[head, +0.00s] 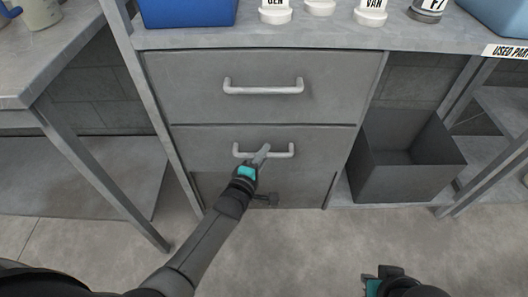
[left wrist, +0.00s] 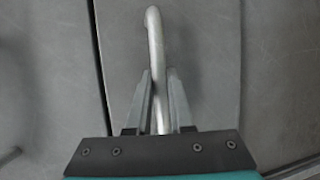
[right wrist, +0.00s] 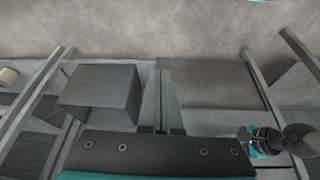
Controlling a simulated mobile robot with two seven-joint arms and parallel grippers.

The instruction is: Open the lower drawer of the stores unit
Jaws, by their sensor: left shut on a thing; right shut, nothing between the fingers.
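The stores unit is grey, with an upper drawer (head: 262,108) and a lower drawer (head: 205,148) below it. The lower drawer has a pale bar handle (head: 283,155). My left gripper (head: 264,150) is at the middle of that handle, its fingers on both sides of the bar. In the left wrist view the handle (left wrist: 153,35) runs between the fingers of the gripper (left wrist: 158,85), which are shut on it. The lower drawer front looks flush or nearly so. My right gripper (right wrist: 161,90) is shut and empty, away from the unit at the lower right of the head view.
A dark open bin (head: 405,185) stands on the low shelf right of the drawers. The worktop (head: 330,40) above carries a blue container (head: 187,10) and several white labelled pieces. A bench leg (head: 100,185) stands at left. The floor (head: 290,250) in front is clear.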

